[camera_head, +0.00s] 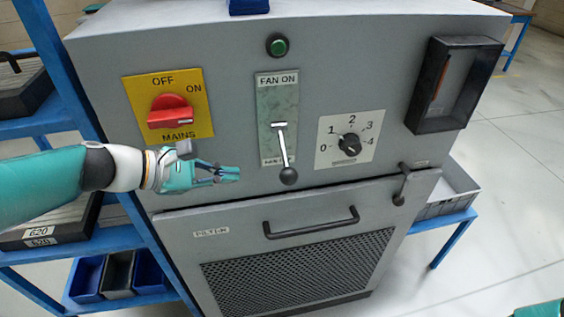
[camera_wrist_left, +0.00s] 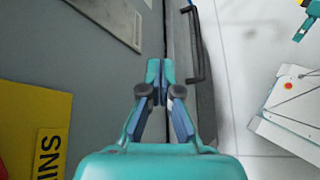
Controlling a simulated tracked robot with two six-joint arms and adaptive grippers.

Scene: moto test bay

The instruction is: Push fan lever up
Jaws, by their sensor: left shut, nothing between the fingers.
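The fan lever (camera_head: 284,157) is a metal rod with a dark ball knob (camera_head: 289,176) at its lower end. It hangs down from its pivot on a green plate (camera_head: 277,104) marked FAN ON at the top. My left gripper (camera_head: 237,174) is shut and empty, to the left of the knob and about level with it in the head view, apart from it. In the left wrist view the fingers of my left gripper (camera_wrist_left: 160,68) are together, and a corner of a panel plate (camera_wrist_left: 112,18) shows ahead; the lever is not visible there.
The grey cabinet also carries a red mains switch (camera_head: 171,112), a green button (camera_head: 278,46), a numbered dial (camera_head: 349,145) and a black holder (camera_head: 455,84). A door handle (camera_head: 311,224) and a latch (camera_head: 401,183) protrude below. A blue shelf rack (camera_head: 68,105) stands at left.

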